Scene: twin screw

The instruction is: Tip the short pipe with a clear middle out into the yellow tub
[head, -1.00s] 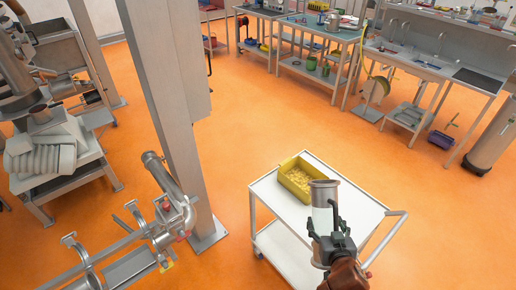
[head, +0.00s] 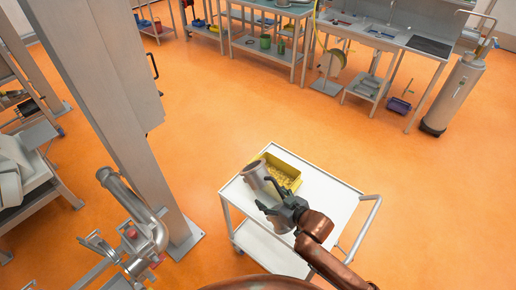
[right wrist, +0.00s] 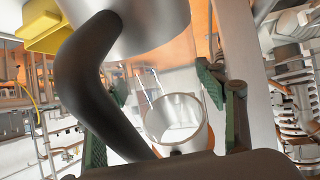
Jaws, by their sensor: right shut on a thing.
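The short pipe (head: 257,177) has metal ends and a clear middle. In the head view it leans to the upper left and overlaps the left side of the yellow tub. My right gripper (head: 272,197) is shut on it. In the right wrist view the green finger pads lie on either side of the clear middle (right wrist: 180,75), with a metal ring end (right wrist: 177,121) showing. The yellow tub (head: 297,181) stands on the white cart and holds yellow pieces; its corner shows in the right wrist view (right wrist: 42,30). I cannot tell what is in the pipe. My left gripper is out of view.
The white cart top (head: 333,197) is bare around the tub, with a handle (head: 366,226) at its right. A grey column (head: 135,130) and metal pipework (head: 135,225) stand to the left. Benches line the back. The orange floor between is clear.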

